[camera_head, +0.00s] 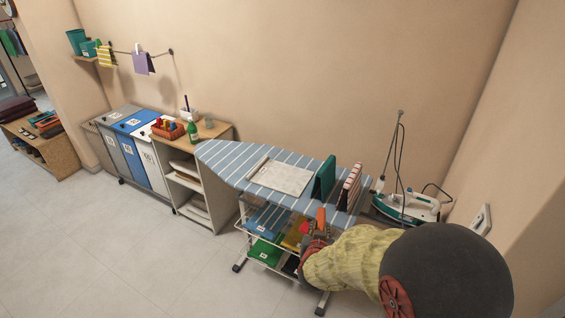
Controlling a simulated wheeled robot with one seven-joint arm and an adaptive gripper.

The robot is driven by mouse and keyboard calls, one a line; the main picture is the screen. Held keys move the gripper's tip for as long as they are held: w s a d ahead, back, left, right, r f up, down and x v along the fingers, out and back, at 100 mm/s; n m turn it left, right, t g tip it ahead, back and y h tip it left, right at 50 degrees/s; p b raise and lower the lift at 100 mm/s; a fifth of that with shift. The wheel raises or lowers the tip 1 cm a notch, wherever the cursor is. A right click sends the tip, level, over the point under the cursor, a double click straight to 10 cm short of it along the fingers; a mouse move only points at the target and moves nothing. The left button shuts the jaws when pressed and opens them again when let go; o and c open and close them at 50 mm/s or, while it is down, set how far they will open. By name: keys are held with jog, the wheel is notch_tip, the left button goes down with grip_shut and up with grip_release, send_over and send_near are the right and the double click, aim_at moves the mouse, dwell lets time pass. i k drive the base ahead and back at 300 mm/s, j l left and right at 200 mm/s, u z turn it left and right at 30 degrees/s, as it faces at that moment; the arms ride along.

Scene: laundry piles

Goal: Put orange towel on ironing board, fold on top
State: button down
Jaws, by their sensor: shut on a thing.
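The ironing board (225,160) has a blue and white striped cover and runs from the middle toward the right. My gripper (318,231) is at the near right edge of the board, low in the view. It is shut on a small orange piece that looks like the orange towel (321,216), which sticks up from the fingers. Most of the towel's extent is hidden or too small to tell. A pale flat folded cloth (281,178) lies on the board. A green folded piece (324,179) and a striped one (350,187) stand upright at its right.
An iron (407,207) stands on the right beyond the board. Under the board, a rack holds folded cloths, including a green one (265,253). Labelled bins (146,160) and a wooden shelf (222,131) stand left. The floor at left is clear.

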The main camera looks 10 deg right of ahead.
aim_at(232, 158)
jog(key=i+j+z, duration=0.25)
jog(key=j+z, duration=0.2)
jog(key=j, duration=0.8)
jog(key=j+z, duration=0.45)
jog(key=j, duration=0.8)
